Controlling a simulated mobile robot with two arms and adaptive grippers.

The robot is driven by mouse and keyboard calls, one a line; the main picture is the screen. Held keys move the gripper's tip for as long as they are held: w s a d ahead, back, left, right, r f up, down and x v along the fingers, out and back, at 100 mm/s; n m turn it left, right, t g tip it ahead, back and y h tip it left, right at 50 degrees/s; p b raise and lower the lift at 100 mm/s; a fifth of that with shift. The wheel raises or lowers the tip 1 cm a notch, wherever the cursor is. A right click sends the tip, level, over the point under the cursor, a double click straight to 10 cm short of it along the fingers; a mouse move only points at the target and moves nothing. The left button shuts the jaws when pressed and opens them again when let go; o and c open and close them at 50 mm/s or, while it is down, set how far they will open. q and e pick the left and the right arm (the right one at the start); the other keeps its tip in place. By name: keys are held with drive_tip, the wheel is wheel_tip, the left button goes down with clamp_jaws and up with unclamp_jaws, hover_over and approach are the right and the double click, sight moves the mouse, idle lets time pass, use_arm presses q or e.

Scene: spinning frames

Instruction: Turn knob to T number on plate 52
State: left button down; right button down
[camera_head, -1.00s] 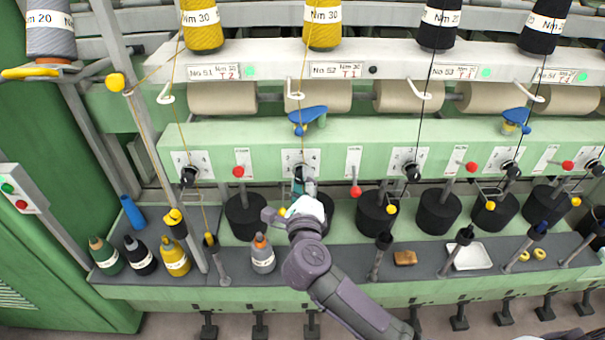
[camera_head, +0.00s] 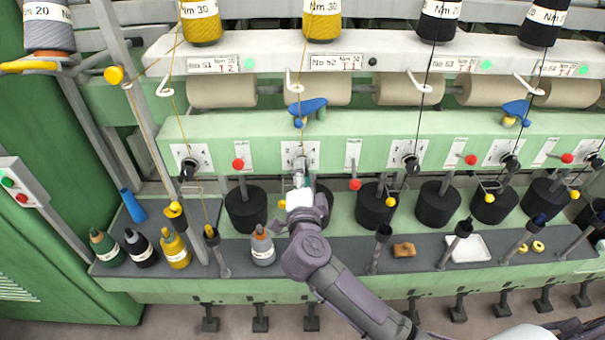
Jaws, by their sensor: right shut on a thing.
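Plate 52 (camera_head: 336,62) is a white label on the pale upper rail, reading No 52, Nm 30 and what looks like T 1. Below it on the green rail is a white number dial (camera_head: 313,151). The dial's knob is mostly hidden by my right gripper (camera_head: 300,175). My right gripper points up at the dial's lower edge and is shut on the knob. Its fingers are small and partly hidden by the wrist. My left gripper does not show.
Red-topped levers (camera_head: 355,184) and black cylinders (camera_head: 246,208) stand beside the gripper. A blue-topped yarn guide (camera_head: 307,106) is just above. Yarn cones (camera_head: 262,246) and a white tray (camera_head: 468,248) sit on the lower grey shelf.

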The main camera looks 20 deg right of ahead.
drive_tip(key=shift+n, duration=1.1)
drive_tip(key=shift+f, duration=0.1)
drive_tip(key=c, duration=0.8)
unclamp_jaws()
drive_tip(key=v, duration=1.2)
